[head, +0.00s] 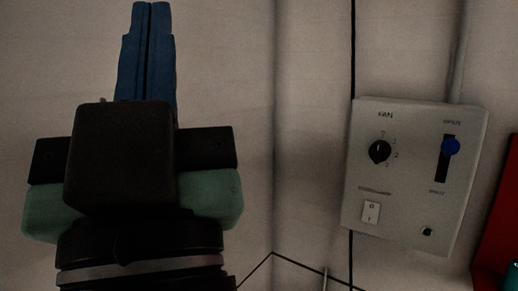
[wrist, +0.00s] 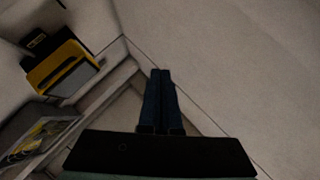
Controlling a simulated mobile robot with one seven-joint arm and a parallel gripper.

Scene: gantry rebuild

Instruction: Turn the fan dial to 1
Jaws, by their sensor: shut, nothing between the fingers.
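The fan dial (head: 379,151) is a black round knob on a pale control panel (head: 408,235) on the wall at the right of the head view. Small marks with numbers stand around its right side; the label FAN is above it. The knob's pointer seems to be toward the top, but the dim picture leaves its exact setting unclear. My gripper (head: 151,8) is at the left of the head view, pointing up, apart from the panel. Its blue fingers are together and empty, and they also show in the wrist view (wrist: 161,74). The dial is not in the wrist view.
A red object (head: 498,225) stands at the right edge. A yellow and black box (wrist: 62,68) shows in the wrist view.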

